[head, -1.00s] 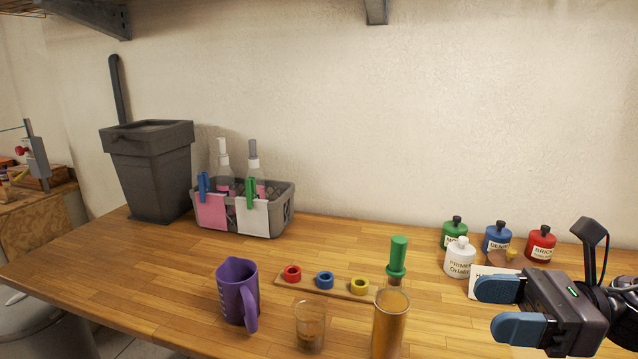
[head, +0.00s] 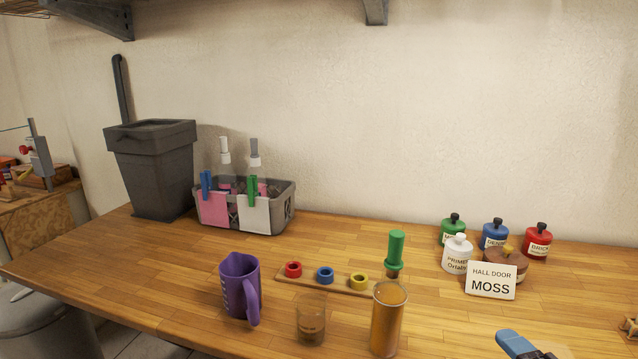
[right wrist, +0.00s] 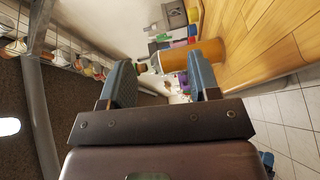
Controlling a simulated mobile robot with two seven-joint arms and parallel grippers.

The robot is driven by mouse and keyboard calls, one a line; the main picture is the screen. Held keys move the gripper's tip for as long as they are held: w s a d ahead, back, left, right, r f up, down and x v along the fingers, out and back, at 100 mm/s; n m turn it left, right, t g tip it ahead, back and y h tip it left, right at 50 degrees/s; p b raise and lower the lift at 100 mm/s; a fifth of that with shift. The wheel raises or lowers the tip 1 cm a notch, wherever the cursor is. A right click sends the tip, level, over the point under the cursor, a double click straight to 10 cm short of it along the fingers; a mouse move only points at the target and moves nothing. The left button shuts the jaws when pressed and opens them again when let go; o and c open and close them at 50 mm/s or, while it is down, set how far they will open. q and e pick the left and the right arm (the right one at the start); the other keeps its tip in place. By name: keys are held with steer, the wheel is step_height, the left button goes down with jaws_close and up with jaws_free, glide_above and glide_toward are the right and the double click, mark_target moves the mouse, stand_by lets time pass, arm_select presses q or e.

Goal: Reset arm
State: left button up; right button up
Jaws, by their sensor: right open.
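My right gripper is open and empty in the right wrist view (right wrist: 160,82), with its two blue-grey fingers apart. In the head view only one blue fingertip of it (head: 516,344) shows at the bottom right edge, in front of the bench. The tall orange-brown cylinder (head: 387,322) stands on the bench to its left and also shows beyond the fingers in the right wrist view (right wrist: 205,57). My left gripper is in neither view.
The wooden bench (head: 150,270) holds a purple jug (head: 239,287), a small glass (head: 311,322), a rack with red, blue and yellow rings (head: 325,276), a green-handled tool (head: 396,252), several labelled bottles (head: 537,242), a "MOSS" card (head: 490,281), a grey basket (head: 285,205) and a dark bin (head: 152,170).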

steer(key=s+d+f+m+g+h, duration=0.3)
steer(key=s+f+m+g+h, duration=0.25)
steer(key=s+f+m, duration=0.4)
steer(key=s+a+f+m+g+y, duration=0.1)
steer(key=s+a+f+m+g, duration=0.2)
steer(key=s+f+m+g, duration=0.75)
steer(key=w+f+n+t, duration=0.1)
steer(key=w+f+t, duration=0.4)
steer(key=f+t, duration=0.3)
steer(key=shift+w+f+n+t+y, duration=0.3)
steer(key=shift+w+f+t+y, duration=0.1)
steer(key=shift+t, duration=0.7)
